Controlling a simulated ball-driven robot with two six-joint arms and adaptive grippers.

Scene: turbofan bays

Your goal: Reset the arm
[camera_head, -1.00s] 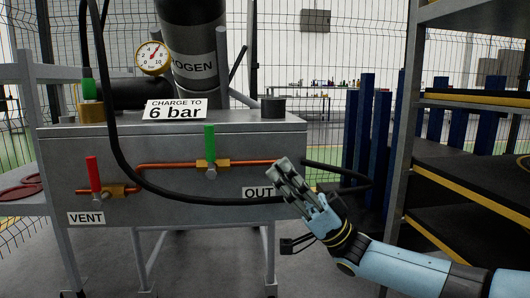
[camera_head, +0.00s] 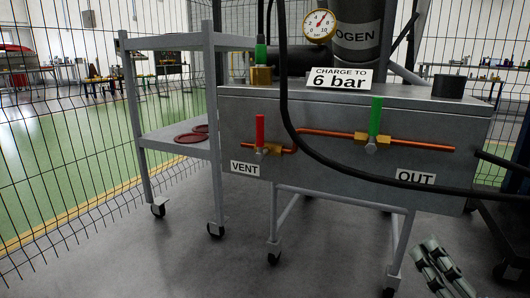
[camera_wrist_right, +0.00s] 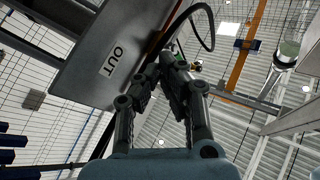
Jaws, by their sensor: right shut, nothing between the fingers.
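My right gripper (camera_head: 436,262) shows at the bottom right of the head view, low in front of the charging cart. In the right wrist view (camera_wrist_right: 168,72) its fingers are together with nothing between them. The grey charging cart (camera_head: 300,110) stands ahead, with the OUT label (camera_head: 415,177) above and left of the gripper. The same OUT label shows in the wrist view (camera_wrist_right: 112,60). The gripper seems apart from the cart. My left gripper is not in view.
The cart carries a red-handled vent valve (camera_head: 260,131), a green-handled valve (camera_head: 375,117), a gauge (camera_head: 320,25) and a black hose (camera_head: 335,160). A grey trolley (camera_head: 165,140) with red rings (camera_head: 190,137) stands left. Mesh fence (camera_head: 60,150) closes the left side. The front floor is clear.

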